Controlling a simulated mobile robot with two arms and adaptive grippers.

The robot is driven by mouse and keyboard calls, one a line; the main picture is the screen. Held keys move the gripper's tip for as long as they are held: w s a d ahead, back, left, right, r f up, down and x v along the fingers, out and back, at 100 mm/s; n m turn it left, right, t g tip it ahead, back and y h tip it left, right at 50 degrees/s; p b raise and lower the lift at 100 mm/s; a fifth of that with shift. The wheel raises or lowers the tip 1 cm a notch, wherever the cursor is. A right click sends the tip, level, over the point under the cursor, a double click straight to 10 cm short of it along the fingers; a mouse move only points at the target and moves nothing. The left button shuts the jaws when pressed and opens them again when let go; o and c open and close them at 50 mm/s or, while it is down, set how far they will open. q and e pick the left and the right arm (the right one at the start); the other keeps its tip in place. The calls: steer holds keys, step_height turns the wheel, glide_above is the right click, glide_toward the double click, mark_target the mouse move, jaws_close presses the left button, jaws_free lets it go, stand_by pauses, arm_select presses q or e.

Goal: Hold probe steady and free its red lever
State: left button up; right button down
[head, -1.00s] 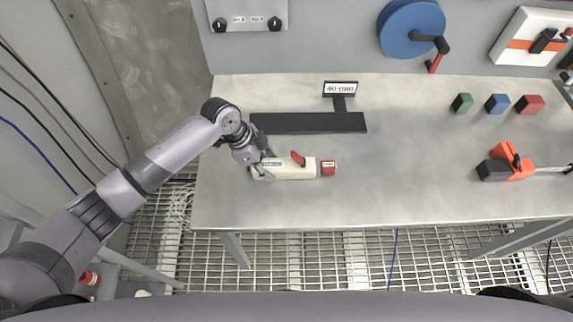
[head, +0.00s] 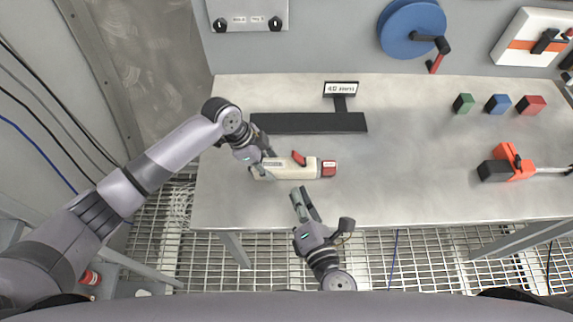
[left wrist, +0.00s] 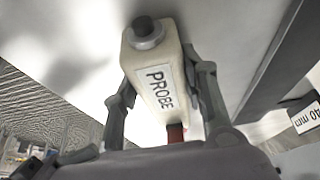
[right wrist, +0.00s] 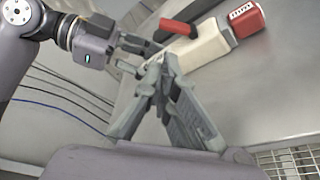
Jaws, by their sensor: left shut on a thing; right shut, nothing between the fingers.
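The probe (head: 288,170) is a cream body with a red end cap (head: 328,168) and a red lever (head: 299,158) on its far side. It lies on the steel table. My left gripper (head: 261,170) is shut on its left end. In the left wrist view the label PROBE and a dark knob show on the probe (left wrist: 160,75) between the fingers. My right gripper (head: 302,195) is shut and empty, near the table's front edge, just in front of the probe. In the right wrist view the lever (right wrist: 176,27) lies beyond the fingertips; whether the fingers touch the probe is unclear.
A black bar with a sign (head: 341,89) lies behind the probe. Green, blue and red blocks (head: 497,104) stand at the right. An orange and black tool (head: 508,165) lies at the table's right. The table (head: 410,160) is clear between probe and tool.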

mark_target(299, 159)
arm_select(q)
steer(key=shift+a, duration=0.1)
arm_select(e)
steer(key=shift+a, duration=0.1)
steer(key=x, duration=1)
stand_by(0.4)
